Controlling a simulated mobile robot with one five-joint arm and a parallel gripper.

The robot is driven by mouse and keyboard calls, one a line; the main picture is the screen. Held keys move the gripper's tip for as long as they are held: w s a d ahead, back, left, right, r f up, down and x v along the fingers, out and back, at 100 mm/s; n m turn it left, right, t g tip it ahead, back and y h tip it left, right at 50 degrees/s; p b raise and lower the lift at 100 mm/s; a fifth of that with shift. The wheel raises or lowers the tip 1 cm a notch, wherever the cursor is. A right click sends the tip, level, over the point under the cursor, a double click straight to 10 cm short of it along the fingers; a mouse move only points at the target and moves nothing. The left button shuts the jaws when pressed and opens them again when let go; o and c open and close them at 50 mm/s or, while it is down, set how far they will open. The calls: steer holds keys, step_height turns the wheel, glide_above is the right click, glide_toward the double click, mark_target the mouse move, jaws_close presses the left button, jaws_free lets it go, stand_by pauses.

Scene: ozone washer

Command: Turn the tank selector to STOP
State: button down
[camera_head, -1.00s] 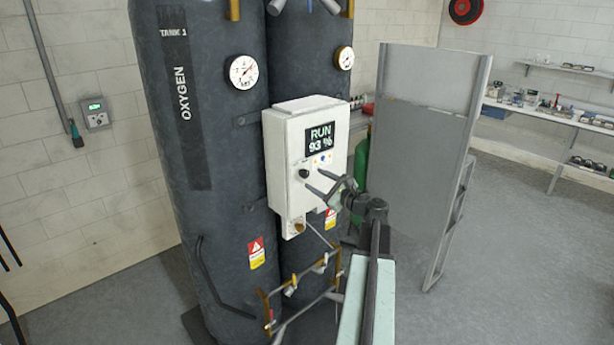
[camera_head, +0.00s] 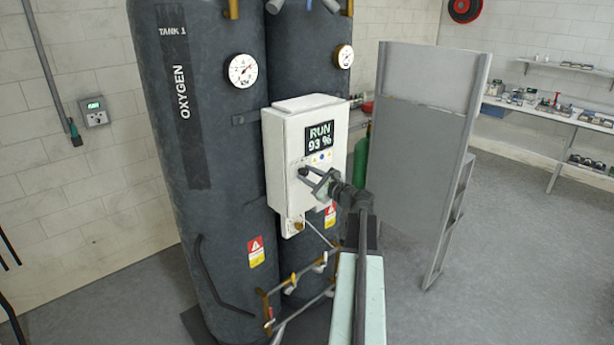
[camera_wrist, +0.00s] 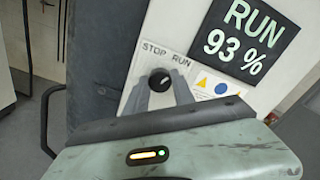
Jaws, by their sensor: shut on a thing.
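The tank selector (camera_wrist: 160,80) is a round black knob on the front of a white control box (camera_head: 283,150). In the wrist view, STOP is printed at its upper left and RUN at its upper right. The display (camera_head: 320,136) reads RUN 93 %, and it also shows in the wrist view (camera_wrist: 243,38). My gripper (camera_head: 304,175) is at the box front, shut on the selector, with one finger on each side of the knob in the wrist view (camera_wrist: 160,92). Which way the selector points is hard to tell.
Dark oxygen tanks (camera_head: 195,230) stand behind and beside the box. A grey panel (camera_head: 420,140) on a frame stands to the right of my arm. Pipes with yellow fittings (camera_head: 292,280) run low in front of the tanks. Open floor lies at the right.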

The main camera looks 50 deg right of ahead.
steer(key=shift+n, duration=0.4)
steer(key=n, duration=0.5)
steer(key=shift+n, duration=0.3)
steer(key=n, duration=0.5)
steer(key=shift+n, duration=0.4)
steer(key=c, duration=1.1)
jaws_free()
steer(key=shift+o, duration=0.2)
steer(key=shift+s, duration=0.1)
